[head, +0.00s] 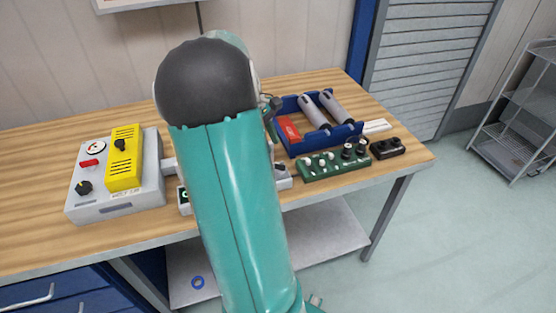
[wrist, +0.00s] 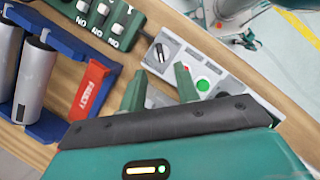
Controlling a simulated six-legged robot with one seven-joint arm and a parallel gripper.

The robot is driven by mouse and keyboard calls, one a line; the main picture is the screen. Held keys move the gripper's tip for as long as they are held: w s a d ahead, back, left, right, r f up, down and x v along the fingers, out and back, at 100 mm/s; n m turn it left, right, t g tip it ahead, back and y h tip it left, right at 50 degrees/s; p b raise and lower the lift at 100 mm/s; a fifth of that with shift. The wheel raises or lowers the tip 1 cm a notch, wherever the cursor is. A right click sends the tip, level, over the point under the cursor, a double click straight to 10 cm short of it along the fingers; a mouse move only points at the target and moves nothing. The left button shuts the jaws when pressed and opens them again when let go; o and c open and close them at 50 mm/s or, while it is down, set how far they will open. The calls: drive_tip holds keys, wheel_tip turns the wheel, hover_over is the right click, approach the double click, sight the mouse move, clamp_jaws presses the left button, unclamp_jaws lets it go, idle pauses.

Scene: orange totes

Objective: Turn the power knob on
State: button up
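A long grey panel (head: 286,182) lies on the table, mostly hidden behind my arm in the head view. The knob is just beyond the fingertips; I cannot tell the height gap. A grey box (head: 145,195) at the left has a black knob (head: 84,187) and a yellow part with another black knob (head: 121,144).
A green switch strip (head: 335,170) and a small dark box (head: 388,149) lie right of the panel. Bare wooden table (head: 40,165) shows at the left.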

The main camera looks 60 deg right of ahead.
sight(280, 164)
drive_tip(key=x, duration=0.7)
drive_tip(key=shift+s+f, duration=0.1)
drive_tip(key=shift+f, duration=0.15)
clamp_jaws()
